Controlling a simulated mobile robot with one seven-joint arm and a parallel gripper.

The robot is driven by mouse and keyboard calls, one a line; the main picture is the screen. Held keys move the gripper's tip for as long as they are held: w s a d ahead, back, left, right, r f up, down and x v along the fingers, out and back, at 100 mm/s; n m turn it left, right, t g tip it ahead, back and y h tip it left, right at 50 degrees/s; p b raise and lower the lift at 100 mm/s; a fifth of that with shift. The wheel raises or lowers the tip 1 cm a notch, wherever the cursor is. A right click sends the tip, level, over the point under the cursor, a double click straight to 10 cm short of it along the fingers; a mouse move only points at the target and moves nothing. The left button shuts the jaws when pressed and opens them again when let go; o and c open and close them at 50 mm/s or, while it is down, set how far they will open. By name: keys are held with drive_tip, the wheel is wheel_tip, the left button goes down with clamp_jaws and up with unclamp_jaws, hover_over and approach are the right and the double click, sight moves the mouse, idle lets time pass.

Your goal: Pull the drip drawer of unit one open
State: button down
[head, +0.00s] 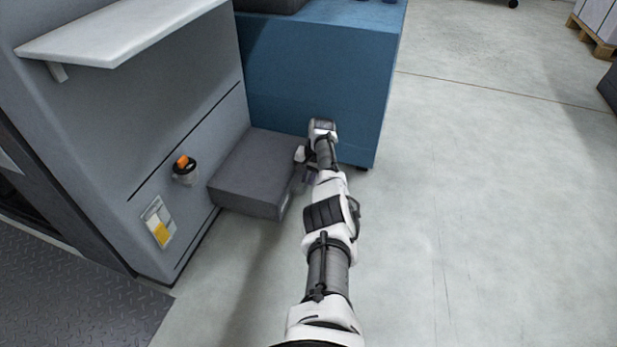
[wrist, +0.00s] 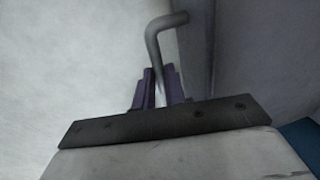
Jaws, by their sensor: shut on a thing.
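The drip drawer (head: 252,170) is a dark grey box standing out from the foot of the grey unit (head: 205,110), low over the floor. My gripper (head: 297,184) is at the drawer's outer face, to its right in the head view. In the wrist view, a grey bent bar handle (wrist: 165,38) runs down between the purple fingers of my gripper (wrist: 160,76). The fingers are shut on this handle. A grey face (wrist: 195,50) lies beside the handle. The handle is mostly hidden by my arm in the head view.
A blue cabinet (head: 320,75) stands right behind the drawer and close to my wrist. A white shelf (head: 120,30) juts from the unit above. An orange knob (head: 183,162) sits on the unit's face. The floor (head: 490,200) to the right is clear.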

drive_tip(key=s+d+p, duration=0.2)
drive_tip(key=d, duration=0.5)
drive_tip(key=s+d+p, duration=0.3)
drive_tip(key=d, duration=0.5)
drive_tip(key=shift+p, duration=0.3)
drive_tip(key=c, duration=1.5)
unclamp_jaws()
drive_tip(key=shift+o, duration=0.2)
wheel_tip(320, 180, up, 14)
drive_tip(key=d+p, duration=0.2)
drive_tip(key=p, duration=0.4)
drive_tip(key=shift+s+d+f, duration=0.2)
drive_tip(key=shift+s+d, duration=0.05)
drive_tip(key=shift+s, duration=0.1)
drive_tip(key=shift+s, duration=0.1)
